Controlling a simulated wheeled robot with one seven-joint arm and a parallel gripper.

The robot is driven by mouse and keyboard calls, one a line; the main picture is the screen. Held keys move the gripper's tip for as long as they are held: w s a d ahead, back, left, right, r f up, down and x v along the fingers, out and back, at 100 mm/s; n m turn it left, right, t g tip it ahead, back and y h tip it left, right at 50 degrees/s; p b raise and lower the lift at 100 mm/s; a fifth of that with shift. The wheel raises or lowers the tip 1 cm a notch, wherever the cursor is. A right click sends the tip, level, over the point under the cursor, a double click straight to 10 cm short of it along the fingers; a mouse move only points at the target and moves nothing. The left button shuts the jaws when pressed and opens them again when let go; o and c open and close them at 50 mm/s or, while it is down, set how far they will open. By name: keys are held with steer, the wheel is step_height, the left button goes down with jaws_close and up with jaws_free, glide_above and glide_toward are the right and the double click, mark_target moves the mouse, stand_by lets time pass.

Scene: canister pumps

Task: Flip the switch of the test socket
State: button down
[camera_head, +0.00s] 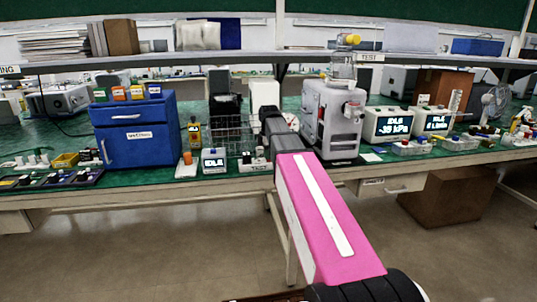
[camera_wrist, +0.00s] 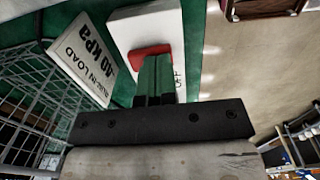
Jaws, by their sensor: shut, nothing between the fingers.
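In the wrist view a white box (camera_wrist: 128,30) carries a red switch (camera_wrist: 150,51), with lettering that looks like "OFF" beside it. My gripper (camera_wrist: 155,62) is shut and empty, its fingertips over the near part of the red switch. I cannot tell whether they touch it. The fingers hide part of the switch, so its position is unclear. In the head view a small white box with dark parts (camera_head: 253,162), probably the test socket, stands at the bench's front edge, left of my pink arm. My fingertips are hard to make out there.
A card reading "40 kPa RUN-IN LOAD" (camera_wrist: 84,55) and a wire basket (camera_wrist: 45,95) lie left of my gripper. A grey pump machine (camera_head: 332,120) stands to the right. Blue drawers (camera_head: 135,135) stand further left.

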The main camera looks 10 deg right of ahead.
steer(key=shift+s+f, duration=0.15)
steer(key=shift+f, duration=0.15)
steer(key=shift+w+r, duration=0.15)
steer(key=shift+w, duration=0.8)
steer(key=shift+r, duration=0.1)
steer(key=shift+w+a+r, duration=0.1)
steer(key=shift+w+r, duration=0.05)
steer(key=shift+r, duration=0.1)
step_height(320, 180, up, 14)
steer(key=s, duration=0.1)
steer(key=shift+s+f, duration=0.2)
steer(key=shift+s, duration=0.1)
steer(key=shift+w, duration=0.1)
